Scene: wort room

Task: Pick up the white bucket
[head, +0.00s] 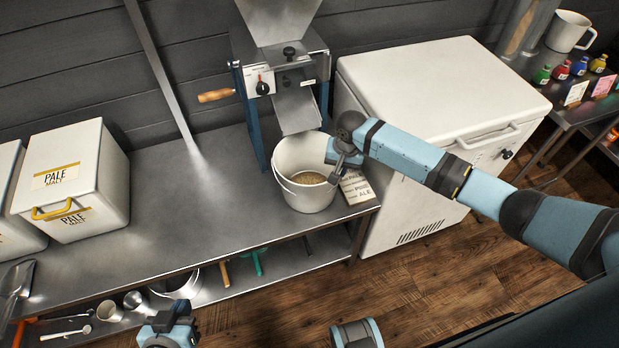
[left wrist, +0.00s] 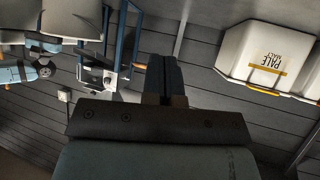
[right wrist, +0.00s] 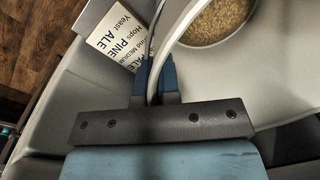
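The white bucket (head: 303,190) stands upright on the steel bench under the mill's chute, with pale grain inside. My right gripper (head: 335,157) is at the bucket's right rim. In the right wrist view the rim of the bucket (right wrist: 180,28) runs down between the two fingers of my right gripper (right wrist: 156,78), which are closed on it. My left gripper (head: 168,330) is low at the bottom of the head view, in front of the bench and away from the bucket. Its fingers (left wrist: 164,75) are together in the left wrist view, with nothing visible between them.
A recipe card (head: 356,186) lies right of the bucket. The grain mill (head: 285,75) stands behind it. A white chest freezer (head: 440,85) is to the right. Pale malt bins (head: 75,175) stand on the left. The bench (head: 200,215) between bins and bucket is clear.

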